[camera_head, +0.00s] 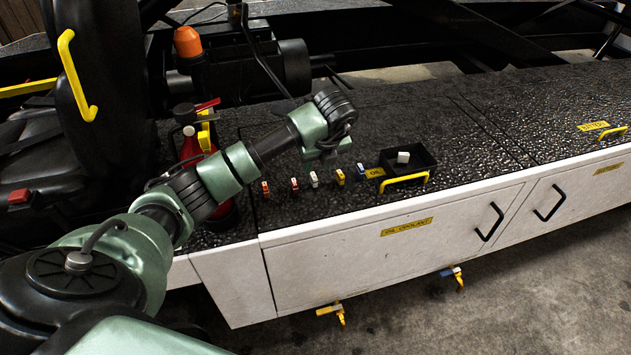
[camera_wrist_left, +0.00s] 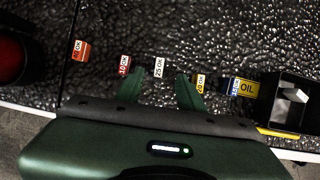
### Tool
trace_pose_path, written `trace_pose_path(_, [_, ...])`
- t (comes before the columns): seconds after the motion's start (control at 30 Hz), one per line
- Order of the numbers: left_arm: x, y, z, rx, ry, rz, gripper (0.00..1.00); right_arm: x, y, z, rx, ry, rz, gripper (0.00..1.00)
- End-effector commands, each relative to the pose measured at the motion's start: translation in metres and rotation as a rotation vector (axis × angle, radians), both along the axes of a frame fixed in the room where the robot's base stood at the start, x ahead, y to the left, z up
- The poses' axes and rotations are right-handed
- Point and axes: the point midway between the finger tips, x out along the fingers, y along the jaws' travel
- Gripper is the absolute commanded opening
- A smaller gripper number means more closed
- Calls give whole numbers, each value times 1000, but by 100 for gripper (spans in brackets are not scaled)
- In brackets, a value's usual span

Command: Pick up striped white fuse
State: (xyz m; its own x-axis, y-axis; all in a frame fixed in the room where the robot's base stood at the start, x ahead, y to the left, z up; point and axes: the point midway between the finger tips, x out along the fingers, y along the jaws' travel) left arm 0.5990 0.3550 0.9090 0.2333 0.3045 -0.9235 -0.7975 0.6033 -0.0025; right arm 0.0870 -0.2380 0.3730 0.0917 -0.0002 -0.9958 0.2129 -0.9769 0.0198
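The white fuse (camera_head: 314,179) stands on the black textured deck, in a row with other coloured fuses. In the left wrist view the white fuse (camera_wrist_left: 160,67) shows dark markings on its face and lies between and slightly beyond my finger tips. My left gripper (camera_head: 325,152) is above the row, over the white fuse. In the left wrist view my left gripper (camera_wrist_left: 159,84) has its two green fingers spread apart with nothing held. I cannot tell the exact height above the fuse. My right gripper is not in view.
A red fuse (camera_head: 294,187) and a yellow fuse (camera_head: 340,177) stand either side. An orange fuse (camera_head: 265,189) and a blue fuse (camera_head: 361,172) are further out. A black tray (camera_head: 425,158) holds a white block (camera_head: 403,157). A red extinguisher (camera_head: 190,148) stands left.

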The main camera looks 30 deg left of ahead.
Motion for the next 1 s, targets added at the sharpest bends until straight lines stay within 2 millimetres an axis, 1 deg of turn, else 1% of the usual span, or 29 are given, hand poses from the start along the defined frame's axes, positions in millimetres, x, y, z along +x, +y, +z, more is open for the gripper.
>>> trace_pose_path(0.27, [5,10,-27,3,6,3,38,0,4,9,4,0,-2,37])
trace_pose_path(0.4, [9,16,-47,1,9,2,38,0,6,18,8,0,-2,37])
trace_pose_path(0.53, [13,21,-64,0,5,2,38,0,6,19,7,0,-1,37])
trace_pose_path(0.63, [15,23,-70,1,3,0,38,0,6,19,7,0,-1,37])
trace_pose_path(0.83, [15,23,-70,1,3,-1,38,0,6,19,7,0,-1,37])
trace_pose_path(0.87, [15,23,-70,1,3,-1,33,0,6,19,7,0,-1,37])
trace_pose_path(0.9, [15,23,-70,1,3,-1,22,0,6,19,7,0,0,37])
trace_pose_path(0.97, [15,23,-70,1,3,-1,5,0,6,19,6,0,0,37])
trace_pose_path(1.0, [15,23,-70,1,3,-1,0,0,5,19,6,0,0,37])
